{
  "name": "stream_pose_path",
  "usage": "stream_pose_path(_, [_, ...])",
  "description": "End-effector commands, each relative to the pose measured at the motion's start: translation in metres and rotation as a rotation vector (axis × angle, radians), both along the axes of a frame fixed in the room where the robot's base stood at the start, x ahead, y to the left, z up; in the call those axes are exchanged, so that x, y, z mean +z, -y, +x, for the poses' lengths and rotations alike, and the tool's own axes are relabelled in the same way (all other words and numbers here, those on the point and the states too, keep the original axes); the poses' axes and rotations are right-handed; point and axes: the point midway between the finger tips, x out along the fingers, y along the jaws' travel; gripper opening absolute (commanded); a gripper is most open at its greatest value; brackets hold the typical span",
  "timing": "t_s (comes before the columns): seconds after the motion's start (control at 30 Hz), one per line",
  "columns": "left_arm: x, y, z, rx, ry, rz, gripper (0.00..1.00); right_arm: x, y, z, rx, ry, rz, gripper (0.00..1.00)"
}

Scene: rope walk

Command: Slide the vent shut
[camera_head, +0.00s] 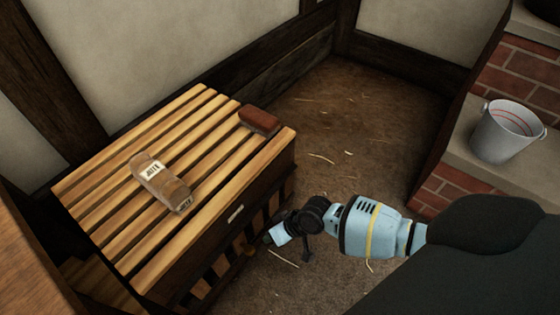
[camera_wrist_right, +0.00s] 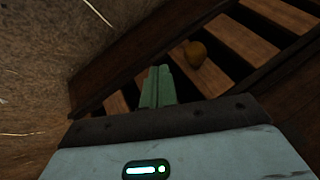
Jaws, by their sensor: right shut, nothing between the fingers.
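The vent (camera_head: 222,266) is a row of wooden slats with dark gaps, low on the front side of the slatted wooden bench. The knob (camera_head: 249,249) shows small in the head view. My right gripper (camera_head: 271,238) is beside the bench front, close to the knob. In the wrist view its fingers (camera_wrist_right: 158,86) are shut together and empty, pointing at the slats left of the knob, apart from it. My left gripper is out of view.
The bench top (camera_head: 215,105) carries a labelled tan bundle (camera_head: 160,182) and a red-brown block (camera_head: 259,120). A pale label (camera_head: 236,213) is on its front. The straw-strewn floor (camera_head: 350,125) is open behind my arm.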

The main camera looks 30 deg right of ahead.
Motion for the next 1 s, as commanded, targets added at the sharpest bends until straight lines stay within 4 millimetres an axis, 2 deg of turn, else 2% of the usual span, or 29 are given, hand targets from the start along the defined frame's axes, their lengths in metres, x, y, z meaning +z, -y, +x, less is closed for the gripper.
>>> stream_pose_path(0.03, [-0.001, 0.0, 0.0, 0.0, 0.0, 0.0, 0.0, 0.0, -0.009, 0.0, 0.002, 0.003, 0.003, 0.0])
stream_pose_path(0.2, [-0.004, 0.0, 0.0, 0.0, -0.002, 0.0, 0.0, -0.001, -0.024, 0.0, 0.002, 0.003, 0.002, 0.0])
stream_pose_path(0.7, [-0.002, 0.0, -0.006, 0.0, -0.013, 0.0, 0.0, -0.001, -0.032, -0.001, 0.001, 0.002, 0.002, 0.0])
stream_pose_path(1.0, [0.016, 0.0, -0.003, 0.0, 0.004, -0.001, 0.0, 0.001, -0.07, -0.015, 0.001, 0.001, 0.004, 0.0])
